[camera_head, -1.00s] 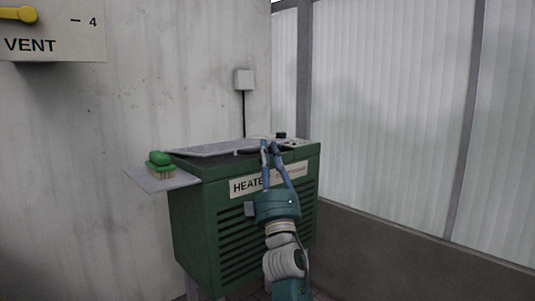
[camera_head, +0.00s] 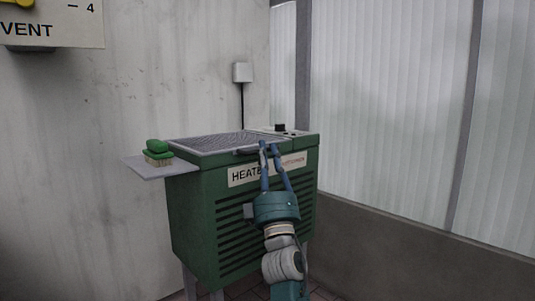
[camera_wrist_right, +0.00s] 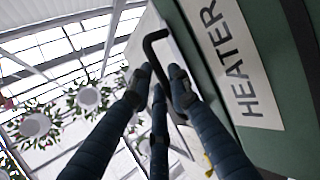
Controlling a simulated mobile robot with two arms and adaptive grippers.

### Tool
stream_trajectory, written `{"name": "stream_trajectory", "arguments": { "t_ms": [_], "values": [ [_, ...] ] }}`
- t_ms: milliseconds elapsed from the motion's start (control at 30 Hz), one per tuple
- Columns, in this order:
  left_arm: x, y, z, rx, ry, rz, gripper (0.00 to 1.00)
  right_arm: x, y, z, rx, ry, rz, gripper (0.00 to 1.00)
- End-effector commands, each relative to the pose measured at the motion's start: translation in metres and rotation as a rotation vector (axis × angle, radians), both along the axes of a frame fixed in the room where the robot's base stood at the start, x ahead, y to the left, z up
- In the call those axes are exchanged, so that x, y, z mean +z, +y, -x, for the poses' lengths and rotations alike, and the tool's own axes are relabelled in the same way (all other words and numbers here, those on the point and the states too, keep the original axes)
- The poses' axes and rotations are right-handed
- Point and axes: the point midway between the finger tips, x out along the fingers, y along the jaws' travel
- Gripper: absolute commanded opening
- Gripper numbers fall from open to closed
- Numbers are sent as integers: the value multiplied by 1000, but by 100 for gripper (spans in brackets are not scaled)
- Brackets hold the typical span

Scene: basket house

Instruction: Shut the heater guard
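The heater guard (camera_head: 212,143) is a grey mesh panel lying roughly flat on top of the green heater (camera_head: 190,222). Its dark handle (camera_head: 247,151) is at the front edge and also shows as a black bar in the wrist view (camera_wrist_right: 149,46). My right gripper (camera_head: 269,146) reaches up in front of the heater. Its blue fingers come together around the handle, close to the heater's label; the fingertips partly hide the contact. It shows in the wrist view too (camera_wrist_right: 158,80). My left gripper is in neither view.
A green brush (camera_head: 158,154) lies on a small side shelf (camera_head: 160,169) left of the heater. A black knob (camera_head: 280,128) stands at the heater's back right. A VENT box (camera_head: 60,25) hangs on the wall. Ribbed translucent panels and a low wall are at right.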

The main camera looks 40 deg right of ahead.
Motion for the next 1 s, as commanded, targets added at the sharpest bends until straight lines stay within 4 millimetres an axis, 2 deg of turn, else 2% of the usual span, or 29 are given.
{"name": "stream_trajectory", "arguments": {
  "t_ms": [33, 333, 433, 567, 800, 1000],
  "values": [
    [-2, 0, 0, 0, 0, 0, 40, -15, 1, -7, 6, 25, -11, 24],
    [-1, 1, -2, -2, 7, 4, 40, -14, -1, -7, 1, 26, -13, 24],
    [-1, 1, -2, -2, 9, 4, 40, -8, -2, -6, 0, 24, -10, 24],
    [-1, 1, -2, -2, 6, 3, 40, 12, 0, -5, 2, 18, -3, 24],
    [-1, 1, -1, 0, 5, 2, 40, 64, 3, -1, 2, 5, 4, 24],
    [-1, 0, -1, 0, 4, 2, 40, 93, 4, 1, 4, 0, 4, 24]
  ]
}}
